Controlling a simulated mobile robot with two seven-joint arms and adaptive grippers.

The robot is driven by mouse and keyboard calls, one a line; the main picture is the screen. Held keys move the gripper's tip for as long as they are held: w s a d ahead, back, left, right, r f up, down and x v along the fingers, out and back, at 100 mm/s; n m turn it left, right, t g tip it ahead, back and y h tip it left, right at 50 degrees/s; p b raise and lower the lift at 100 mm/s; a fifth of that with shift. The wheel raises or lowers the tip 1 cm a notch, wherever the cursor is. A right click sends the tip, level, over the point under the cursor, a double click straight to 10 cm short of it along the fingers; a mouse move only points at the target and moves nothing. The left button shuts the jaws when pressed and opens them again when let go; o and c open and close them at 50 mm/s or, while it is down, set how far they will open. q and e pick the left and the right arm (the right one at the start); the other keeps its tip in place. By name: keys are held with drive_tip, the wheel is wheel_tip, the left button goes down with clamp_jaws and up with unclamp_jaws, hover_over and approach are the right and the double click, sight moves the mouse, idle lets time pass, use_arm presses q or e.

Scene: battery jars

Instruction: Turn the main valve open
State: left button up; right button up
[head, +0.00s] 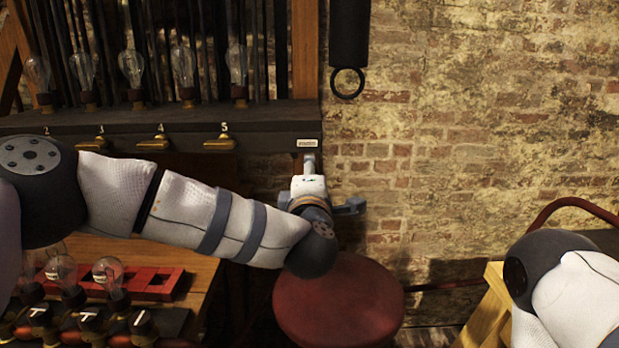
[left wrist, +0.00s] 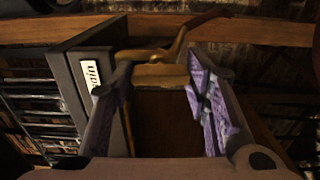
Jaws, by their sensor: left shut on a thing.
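The main valve's brass handle (left wrist: 160,74) shows in the left wrist view, between the two fingers of my left gripper (left wrist: 156,68), with a curved brass part rising behind it. My left gripper is shut on this handle. A small white label (left wrist: 90,76) is on the dark panel beside it. In the head view my left gripper (head: 309,166) reaches up to the right end of the dark shelf, just under the white label (head: 307,143); there the gripper hides most of the valve. My right arm shows at the lower right, but its gripper is out of view.
Several brass valves (head: 219,138) line the shelf front (head: 265,128), with glass bulbs (head: 183,68) above. A round red stool (head: 338,305) stands below my left gripper. A red rack (head: 160,285) and more bulbs are at lower left. The brick wall (head: 480,120) is at right.

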use_arm(q)
drive_tip(key=o, duration=1.2)
drive_tip(key=shift+c, duration=0.2)
drive_tip(key=shift+s+r, duration=0.1)
drive_tip(key=s, duration=0.7)
drive_tip(key=shift+s, duration=0.4)
